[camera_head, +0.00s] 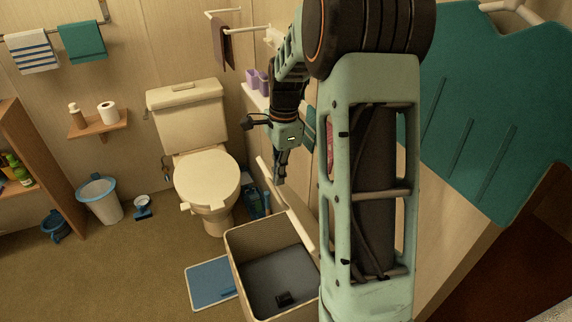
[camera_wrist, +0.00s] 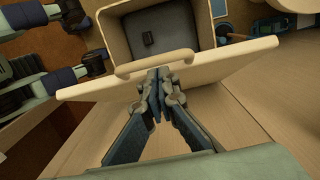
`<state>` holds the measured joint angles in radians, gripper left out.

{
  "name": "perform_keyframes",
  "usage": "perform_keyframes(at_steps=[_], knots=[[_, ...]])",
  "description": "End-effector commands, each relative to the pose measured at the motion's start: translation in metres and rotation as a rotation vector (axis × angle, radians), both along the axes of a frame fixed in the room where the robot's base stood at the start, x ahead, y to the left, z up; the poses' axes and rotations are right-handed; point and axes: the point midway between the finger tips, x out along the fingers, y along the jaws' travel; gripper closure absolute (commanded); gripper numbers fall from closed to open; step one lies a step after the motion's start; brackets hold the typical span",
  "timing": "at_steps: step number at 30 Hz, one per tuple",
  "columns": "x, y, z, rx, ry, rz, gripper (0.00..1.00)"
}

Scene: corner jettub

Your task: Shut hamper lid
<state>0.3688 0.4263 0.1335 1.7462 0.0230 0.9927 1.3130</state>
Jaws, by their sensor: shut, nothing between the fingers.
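The hamper (camera_head: 236,262) stands on the floor with its lid up and its dark inside showing. The raised lid (camera_head: 297,225) is seen nearly edge-on along the right side of the hamper. In the wrist view the lid (camera_wrist: 225,65) crosses the picture, with a curved handle (camera_wrist: 155,62) and the open hamper (camera_wrist: 203,25) beyond it. My gripper (camera_head: 280,182) is shut and empty, pointing down by the lid's upper edge. In the wrist view its fingertips (camera_wrist: 159,72) are at the lid edge beside the handle. I cannot tell if they touch it.
A small dark object (camera_head: 285,298) lies inside the hamper. The toilet (camera_head: 207,180) stands behind, with a blue mat (camera_head: 210,283) left of the hamper. A wooden wall or tub side lies close to the right. Open floor is at the left front.

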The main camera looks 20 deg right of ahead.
Motion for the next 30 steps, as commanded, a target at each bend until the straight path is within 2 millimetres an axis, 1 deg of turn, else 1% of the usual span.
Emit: perform_keyframes(at_steps=[17,26,30], knots=[[0.000,0.007,-0.005,-0.010,0.000,0.002,1.00],[0.000,0.027,-0.016,-0.065,0.001,0.004,1.00],[0.000,0.041,-0.025,-0.102,0.001,0.006,1.00]])
